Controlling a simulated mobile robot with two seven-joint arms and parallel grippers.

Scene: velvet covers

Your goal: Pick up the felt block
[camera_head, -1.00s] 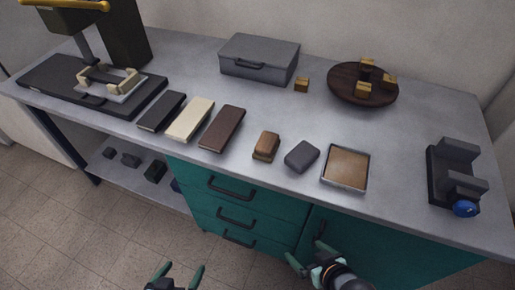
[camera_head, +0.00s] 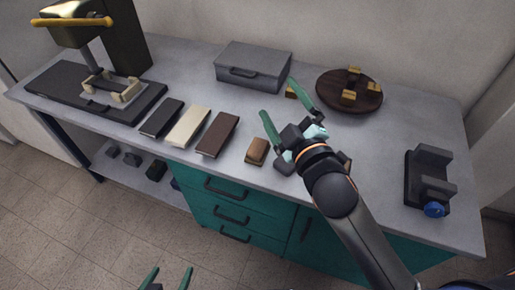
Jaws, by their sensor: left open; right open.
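A dark grey rounded block (camera_head: 283,165), which looks like the felt block, lies near the bench's front edge. It is mostly hidden behind my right gripper and wrist. A small brown block with a tan lower part (camera_head: 257,151) lies just left of it. My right gripper (camera_head: 278,97) is open and empty over the bench, its fingers pointing to the back left, beyond the grey block in the picture. I cannot tell its height. My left gripper (camera_head: 170,272) is open and empty at the bottom edge, in front of the bench.
Black (camera_head: 161,118), cream (camera_head: 188,126) and brown (camera_head: 218,134) covers lie in a row at left. A press (camera_head: 95,95) stands far left. A grey case (camera_head: 253,66) and a round wooden stand (camera_head: 330,93) are behind. A dark holder (camera_head: 428,180) is at right. My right arm hides most of the square tray.

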